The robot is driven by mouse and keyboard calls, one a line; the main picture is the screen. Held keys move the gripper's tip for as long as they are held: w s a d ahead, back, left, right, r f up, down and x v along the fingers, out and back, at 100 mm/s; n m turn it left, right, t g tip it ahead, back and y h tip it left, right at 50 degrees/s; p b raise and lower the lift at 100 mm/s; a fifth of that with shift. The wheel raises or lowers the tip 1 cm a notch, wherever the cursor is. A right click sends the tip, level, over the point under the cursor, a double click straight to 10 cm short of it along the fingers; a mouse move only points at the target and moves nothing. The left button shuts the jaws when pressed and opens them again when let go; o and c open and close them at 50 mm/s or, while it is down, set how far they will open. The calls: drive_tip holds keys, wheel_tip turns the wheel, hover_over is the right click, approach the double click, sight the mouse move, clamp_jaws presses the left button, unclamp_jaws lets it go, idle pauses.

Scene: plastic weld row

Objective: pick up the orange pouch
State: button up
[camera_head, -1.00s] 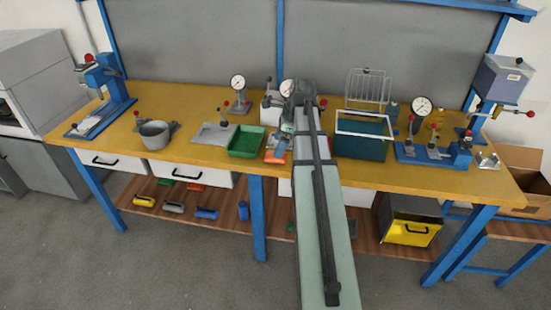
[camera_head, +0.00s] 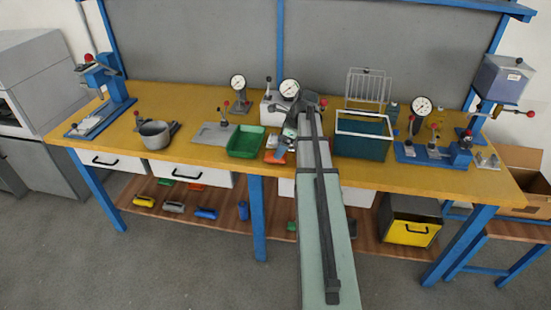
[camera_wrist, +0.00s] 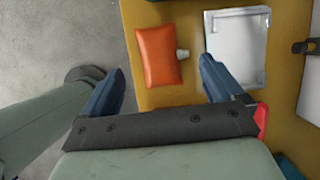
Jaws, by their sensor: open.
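The orange pouch (camera_wrist: 159,56) lies flat on the yellow bench top in the wrist view, with a small white spout on its right side. In the head view a part of the pouch (camera_head: 271,156) shows just right of the green tray, the rest hidden behind my gripper. My gripper (camera_wrist: 160,78) is open and empty in the wrist view, one blue finger on each side of the pouch's column in the picture. In the head view my gripper (camera_head: 282,146) is low over the bench.
A white square tray (camera_wrist: 237,48) lies right of the pouch in the wrist view. In the head view a green tray (camera_head: 246,142) stands left of my gripper and a teal bin (camera_head: 361,147) right of it. A dial gauge (camera_head: 289,89) stands behind.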

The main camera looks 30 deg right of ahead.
drive_tip(key=shift+x, duration=2.7)
drive_tip(key=shift+c, duration=0.2)
drive_tip(key=c, duration=0.8)
drive_tip(key=shift+r, duration=0.15)
drive_tip(key=shift+c, duration=0.2)
drive_tip(key=shift+r, duration=0.45)
drive_tip(key=shift+s+a+r, duration=0.2)
drive_tip(key=shift+r, duration=0.4)
drive_tip(key=shift+s+a+r, duration=0.2)
drive_tip(key=shift+s+r, duration=0.05)
drive_tip(key=shift+r, duration=0.35)
drive_tip(key=s+a, duration=1.2)
drive_tip(key=shift+w, duration=0.1)
